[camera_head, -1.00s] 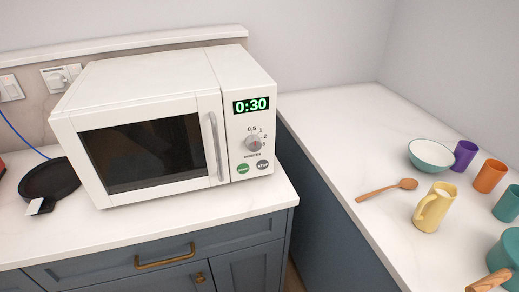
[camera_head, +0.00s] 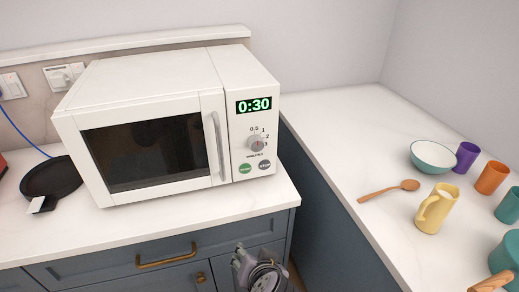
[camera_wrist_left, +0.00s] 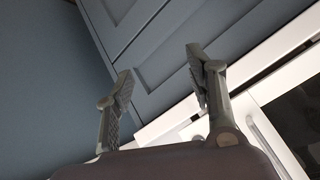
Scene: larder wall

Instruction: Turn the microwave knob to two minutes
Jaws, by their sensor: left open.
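The white microwave (camera_head: 150,125) stands on the counter with its door shut. Its display (camera_head: 254,105) reads 0:30 in green. The round grey knob (camera_head: 256,143) sits below the display, among the marks 0.5, 1, 2 and 3. A green button (camera_head: 245,169) and a grey button (camera_head: 265,165) are under it. My left gripper (camera_head: 240,252) is low in front of the cabinet, below the counter edge and well apart from the knob. In the left wrist view its two fingers (camera_wrist_left: 160,85) are spread with nothing between them. My right gripper is not in view.
A black pan (camera_head: 50,180) is left of the microwave. The right counter holds a wooden spoon (camera_head: 388,192), a bowl (camera_head: 432,156), a yellow jug (camera_head: 436,209) and several cups. The counter edge (camera_head: 240,213) and a brass drawer handle (camera_head: 166,257) are near my left gripper.

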